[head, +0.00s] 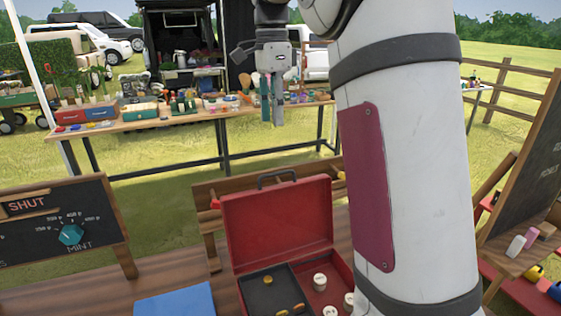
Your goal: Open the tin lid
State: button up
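A red tin with a black handle stands on the wooden counter at the bottom centre of the head view. Its lid (277,222) stands raised at the back, so the tin's inside shows. A dark tray (262,288) with several gold coins fills the left of the tin, and white round pieces (320,282) lie at its right. My arm hides part of the tin's right side. My gripper (272,112) points down, high above and well apart from the tin, in front of the far table. Its fingers look close together, but they are too small to judge.
A blue flat object (178,300) lies left of the tin. A far table (150,126) holds many small goods. A chalkboard (535,170) stands at the right.

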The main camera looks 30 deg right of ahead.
jog(key=f, duration=0.8)
jog(key=s+f+p, duration=0.1)
jog(key=f, duration=0.4)
jog(key=shift+a, duration=0.1)
jog(key=shift+c, duration=0.5)
grip_shut()
